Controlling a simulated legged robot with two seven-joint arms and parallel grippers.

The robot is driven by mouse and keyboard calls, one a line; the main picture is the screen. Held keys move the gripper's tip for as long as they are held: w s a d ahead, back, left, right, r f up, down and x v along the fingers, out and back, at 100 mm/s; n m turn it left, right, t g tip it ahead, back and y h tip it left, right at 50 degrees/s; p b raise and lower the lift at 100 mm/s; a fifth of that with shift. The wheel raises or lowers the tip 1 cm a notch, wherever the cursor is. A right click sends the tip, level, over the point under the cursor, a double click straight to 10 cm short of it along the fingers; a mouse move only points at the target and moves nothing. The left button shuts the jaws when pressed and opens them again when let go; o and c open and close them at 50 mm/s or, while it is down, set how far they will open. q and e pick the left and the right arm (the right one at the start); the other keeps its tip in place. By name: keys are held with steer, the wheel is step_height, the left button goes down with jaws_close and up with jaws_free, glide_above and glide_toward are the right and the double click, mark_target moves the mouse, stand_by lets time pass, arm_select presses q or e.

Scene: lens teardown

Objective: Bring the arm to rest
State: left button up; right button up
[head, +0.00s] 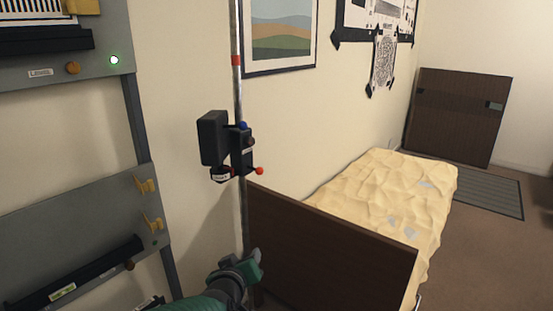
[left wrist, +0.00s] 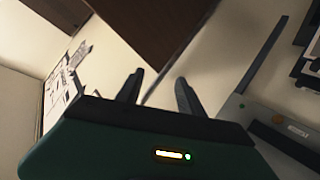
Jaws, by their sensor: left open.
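My left arm comes in at the bottom of the head view, with a green and dark sleeve. Its gripper (head: 252,262) is above the lower edge of the picture, beside the foot of the metal pole and left of the dark bed board. In the left wrist view, the two dark fingers of the left gripper (left wrist: 158,80) stand apart with nothing between them. My right gripper is in neither view.
A metal pole (head: 236,62) carries a black clamped device (head: 213,138). A grey rack (head: 150,240) stands at left. A brown bed board (head: 330,240) fronts a bed with a crumpled yellow cover (head: 385,190). A dark panel (head: 455,115) leans at the back right.

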arm_select(q)
steer(key=s+a+f+m+g, duration=0.1)
steer(key=s+a+f+g, duration=0.2)
steer(key=s+f, duration=0.45)
steer(key=s+a+f+m+g+y, duration=0.15)
steer(key=s+a+f+g, duration=0.3)
steer(key=s, duration=0.55)
steer(key=s+a+f+m+g, duration=0.25)
steer(key=s+f, duration=0.35)
steer(key=s, duration=0.3)
steer(key=w+r+p+v, duration=0.1)
steer(key=w+p+v, duration=0.2)
steer(key=p+v, duration=1.3)
steer(key=shift+a+p, duration=0.35)
steer(key=shift+w, duration=0.1)
